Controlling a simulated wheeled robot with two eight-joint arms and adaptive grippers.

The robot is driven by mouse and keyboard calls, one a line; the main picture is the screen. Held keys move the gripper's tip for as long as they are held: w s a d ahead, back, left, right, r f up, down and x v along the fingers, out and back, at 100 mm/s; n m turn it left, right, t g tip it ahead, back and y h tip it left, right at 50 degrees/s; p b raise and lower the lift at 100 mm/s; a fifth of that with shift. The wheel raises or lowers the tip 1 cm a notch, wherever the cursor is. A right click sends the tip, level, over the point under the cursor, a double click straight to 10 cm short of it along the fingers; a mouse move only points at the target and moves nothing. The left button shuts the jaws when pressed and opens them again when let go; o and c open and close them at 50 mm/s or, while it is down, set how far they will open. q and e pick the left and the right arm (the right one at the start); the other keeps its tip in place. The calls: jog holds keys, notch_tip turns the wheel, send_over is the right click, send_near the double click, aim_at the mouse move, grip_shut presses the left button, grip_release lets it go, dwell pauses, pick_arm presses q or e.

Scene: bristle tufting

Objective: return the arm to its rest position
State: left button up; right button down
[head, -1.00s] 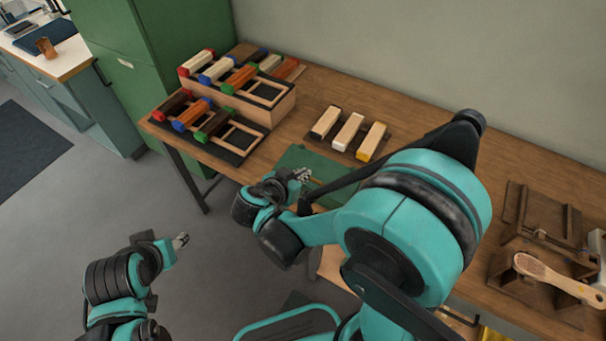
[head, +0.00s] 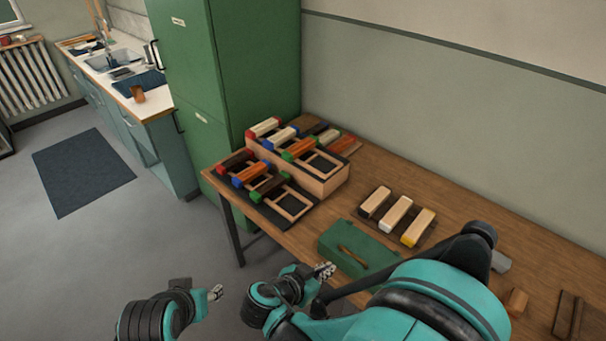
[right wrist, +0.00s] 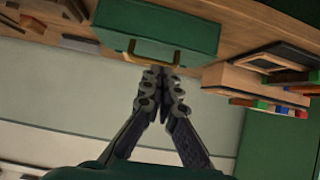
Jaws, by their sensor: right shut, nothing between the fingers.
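My right arm (head: 420,305) reaches in from the lower right of the head view. Its gripper (head: 325,270) shows just in front of and left of the green box (head: 348,245). In the right wrist view the two fingers of this gripper (right wrist: 162,74) meet at their tips with nothing between them. The green box (right wrist: 185,28) and its tan handle lie beyond the tips, and the gripper does not hold them. My left gripper (head: 216,293) is small at the lower left, over the floor, and its finger gap is unclear.
The wooden table (head: 335,208) bears a rack of coloured-ended blocks (head: 315,180) at its left end and several pale blocks (head: 396,212) behind the green box. A green cabinet (head: 250,70) stands behind the left end. The floor (head: 100,260) left of the table is open.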

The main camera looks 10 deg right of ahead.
jog(key=s+d+r+n+y, duration=0.6)
jog(key=s+r+n+y, duration=0.1)
jog(key=n+y, duration=0.1)
jog(key=shift+d+r+n, duration=0.2)
jog(key=shift+d+n, duration=0.2)
jog(key=shift+n, duration=0.3)
